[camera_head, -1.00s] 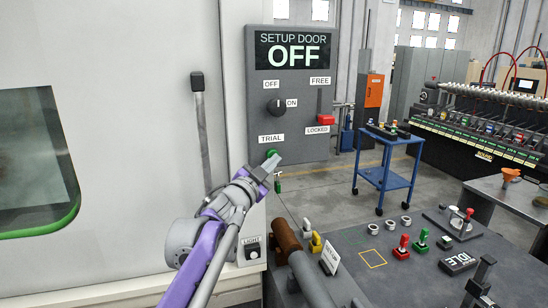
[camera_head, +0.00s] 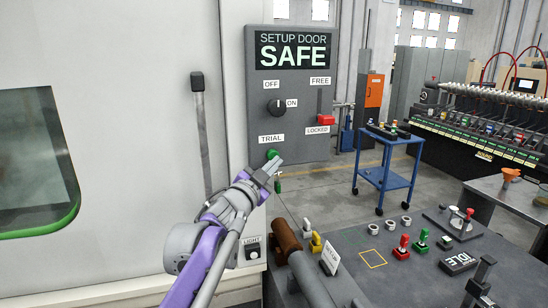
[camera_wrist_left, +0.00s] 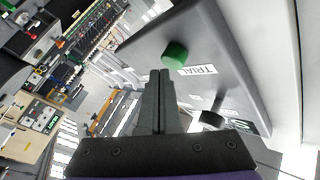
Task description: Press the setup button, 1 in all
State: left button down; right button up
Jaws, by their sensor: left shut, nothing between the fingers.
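The grey setup door panel (camera_head: 315,140) hangs on the machine at the centre of the head view, and its display (camera_head: 293,51) reads SAFE. A green button (camera_head: 272,154) sits at its lower left under the TRIAL label. It also shows in the left wrist view (camera_wrist_left: 175,54), just beyond the fingertips. My left gripper (camera_head: 275,164) is shut and empty, its tips just below the button. In the wrist view, the closed fingers (camera_wrist_left: 160,75) appear apart from the button. My right gripper is not in view.
A black knob (camera_head: 277,107) and a red lever handle (camera_head: 326,120), beside LOCKED, are on the panel. A grey lever (camera_head: 203,130) stands left of it. A dark bench (camera_head: 400,275) carries small red and green parts. A blue cart (camera_head: 388,177) stands behind.

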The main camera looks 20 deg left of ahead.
pick_arm(q)
jog(key=shift+s+d, duration=0.15)
jog(key=shift+s, duration=0.05)
jog(key=shift+s+d+p, duration=0.2)
jog(key=shift+s+d, duration=0.5)
jog(key=shift+s, duration=0.35)
jog(key=shift+s+d+p, duration=0.15)
jog(key=shift+s+d, duration=0.55)
jog(key=shift+s, duration=0.3)
